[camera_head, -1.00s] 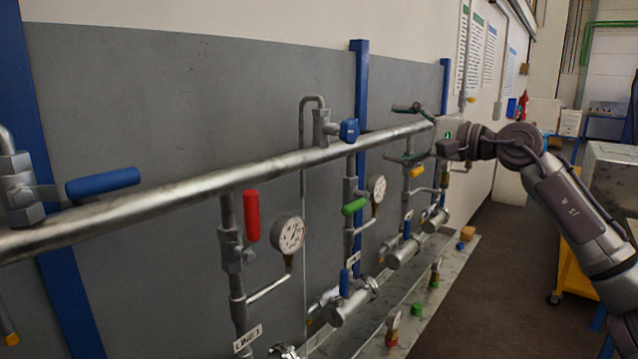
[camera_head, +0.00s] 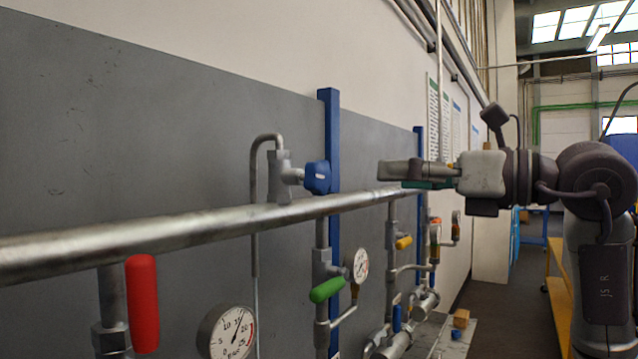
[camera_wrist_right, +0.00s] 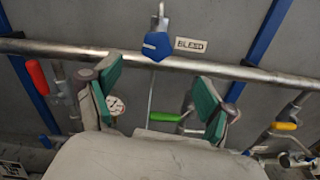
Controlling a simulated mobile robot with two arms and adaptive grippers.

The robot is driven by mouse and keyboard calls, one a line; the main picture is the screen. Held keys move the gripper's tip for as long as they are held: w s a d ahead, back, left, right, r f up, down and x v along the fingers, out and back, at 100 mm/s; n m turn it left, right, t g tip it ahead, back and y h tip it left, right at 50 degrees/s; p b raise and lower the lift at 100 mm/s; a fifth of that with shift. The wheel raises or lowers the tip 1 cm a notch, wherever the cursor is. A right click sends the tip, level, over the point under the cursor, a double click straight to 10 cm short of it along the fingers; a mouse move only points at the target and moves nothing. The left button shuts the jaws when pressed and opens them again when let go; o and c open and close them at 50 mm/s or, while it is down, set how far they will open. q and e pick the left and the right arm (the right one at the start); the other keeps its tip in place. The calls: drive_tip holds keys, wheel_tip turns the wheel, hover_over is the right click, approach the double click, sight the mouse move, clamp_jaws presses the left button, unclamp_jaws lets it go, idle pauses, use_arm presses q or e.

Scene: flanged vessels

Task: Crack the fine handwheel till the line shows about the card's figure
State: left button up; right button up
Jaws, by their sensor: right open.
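A blue handwheel (camera_head: 317,178) sits on a small valve at the top of the long pipe. In the right wrist view this blue handwheel (camera_wrist_right: 157,46) is beside a BLEED label (camera_wrist_right: 191,45). My right gripper (camera_head: 393,171) is open and empty, to the right of the handwheel and apart from it. In the wrist view its green-padded fingers (camera_wrist_right: 157,76) are spread wide, with the handwheel beyond and between them. The near gauge (camera_head: 232,332) is partly cut off; its needle points up and slightly right. A second gauge (camera_head: 360,266) is too small to read. My left gripper is out of view.
The long pipe (camera_head: 200,230) runs across at handwheel height. Red (camera_head: 142,303), green (camera_head: 326,290) and yellow (camera_head: 403,242) lever handles hang below it. Blue posts (camera_head: 330,140) stand against the wall. Sheets (camera_head: 440,122) hang on the far wall, unreadable. Open floor lies right of the rig.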

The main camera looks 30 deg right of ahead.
sight(325, 173)
drive_tip(key=p+x, duration=0.3)
drive_tip(key=x, duration=0.9)
drive_tip(key=shift+a+r+p, duration=0.2)
drive_tip(key=shift+a+p, duration=0.05)
drive_tip(key=shift+p, duration=0.1)
drive_tip(key=shift+w+a+f, duration=0.1)
drive_tip(key=shift+w+a, duration=0.1)
drive_tip(key=shift+w, duration=0.35)
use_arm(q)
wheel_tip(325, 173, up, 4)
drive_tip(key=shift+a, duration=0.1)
use_arm(e)
drive_tip(key=c, duration=1.2)
drive_tip(key=shift+o, duration=0.2)
